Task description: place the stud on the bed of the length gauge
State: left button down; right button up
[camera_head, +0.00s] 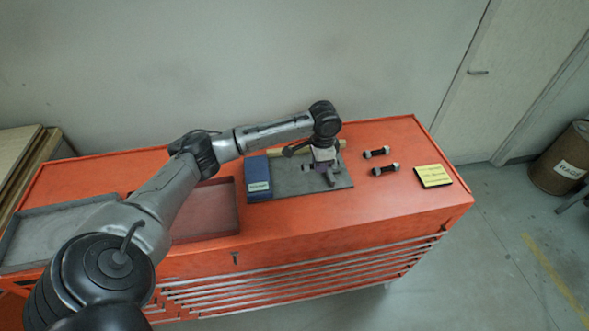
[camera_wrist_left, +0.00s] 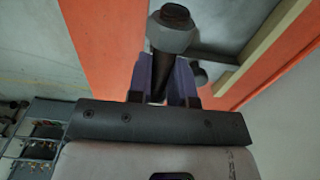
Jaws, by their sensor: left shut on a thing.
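My left gripper (camera_head: 322,170) is low over the grey mat (camera_head: 285,184) on the red cabinet. In the left wrist view, its purple finger pads (camera_wrist_left: 163,80) are shut on a dark stud (camera_wrist_left: 158,72) with a grey nut (camera_wrist_left: 172,32) at its near end. A second rounded grey piece shows behind the pads; I cannot tell whether it belongs to this stud. A pale bar (camera_head: 283,152), possibly part of the length gauge, runs behind the gripper; it also shows in the left wrist view (camera_wrist_left: 265,48). The arm and gripper hide part of it. I cannot tell whether the stud touches anything.
Two more studs with nuts, a rear one (camera_head: 376,152) and a front one (camera_head: 385,169), lie right of the mat. A yellow note (camera_head: 433,176) lies farther right. A grey tray (camera_head: 55,238) is at far left.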

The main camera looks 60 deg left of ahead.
pick_arm(q)
send_over(297, 173)
notch_tip(297, 173, down, 5)
jog(key=shift+f, duration=2.1)
jog(key=c, duration=1)
grip_release()
jog(key=shift+f, duration=0.15)
jog(key=shift+c, duration=0.2)
notch_tip(297, 173, up, 12)
